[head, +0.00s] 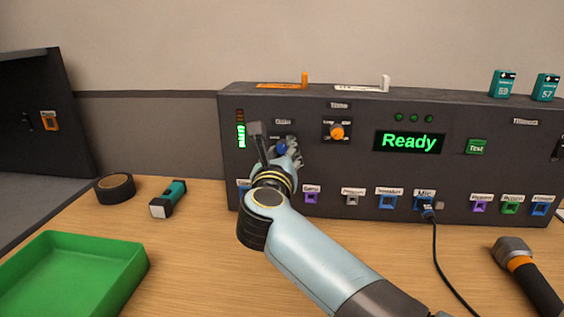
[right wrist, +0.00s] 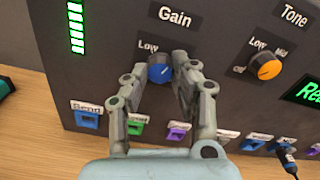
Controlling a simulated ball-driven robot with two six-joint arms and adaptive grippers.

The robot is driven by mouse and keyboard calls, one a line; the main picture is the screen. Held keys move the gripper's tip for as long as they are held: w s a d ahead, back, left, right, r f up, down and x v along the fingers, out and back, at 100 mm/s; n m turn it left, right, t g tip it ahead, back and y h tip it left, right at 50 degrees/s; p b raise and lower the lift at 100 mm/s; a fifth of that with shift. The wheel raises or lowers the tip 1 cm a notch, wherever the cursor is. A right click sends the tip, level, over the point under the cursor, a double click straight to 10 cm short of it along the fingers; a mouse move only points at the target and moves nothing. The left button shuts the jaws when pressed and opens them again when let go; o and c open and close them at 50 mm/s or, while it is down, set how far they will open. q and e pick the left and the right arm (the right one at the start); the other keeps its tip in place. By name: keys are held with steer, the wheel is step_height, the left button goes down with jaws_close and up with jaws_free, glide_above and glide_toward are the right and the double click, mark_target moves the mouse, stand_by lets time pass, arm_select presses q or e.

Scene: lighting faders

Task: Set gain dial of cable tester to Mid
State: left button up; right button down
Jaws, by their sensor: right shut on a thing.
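The cable tester (head: 340,170) is a dark panel standing at the back of the table. Its blue gain dial (right wrist: 158,73) sits under the "Gain" label in the right wrist view, with "Low" readable at its upper left; the other marks are hidden by my fingers. The dial also shows in the head view (head: 281,148), partly covered. My right gripper (right wrist: 158,72) is shut on the gain dial, one finger on each side. I cannot tell where the dial's pointer is set. My left gripper is not in view.
An orange tone dial (head: 337,132) is right of the gain dial. The display (head: 409,141) reads "Ready", beside a green Test button (head: 476,147). A cable (head: 434,250) hangs from the Mic socket.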

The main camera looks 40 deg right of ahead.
mark_target(283, 101)
steer(key=shift+f+m+b, duration=0.25)
steer(key=shift+m+b, duration=0.95)
steer(key=shift+m, duration=0.5)
steer(key=c, duration=1.1)
jaws_free()
steer(key=shift+r, duration=0.15)
step_height(283, 101, up, 10)
steer(key=shift+a, duration=0.1)
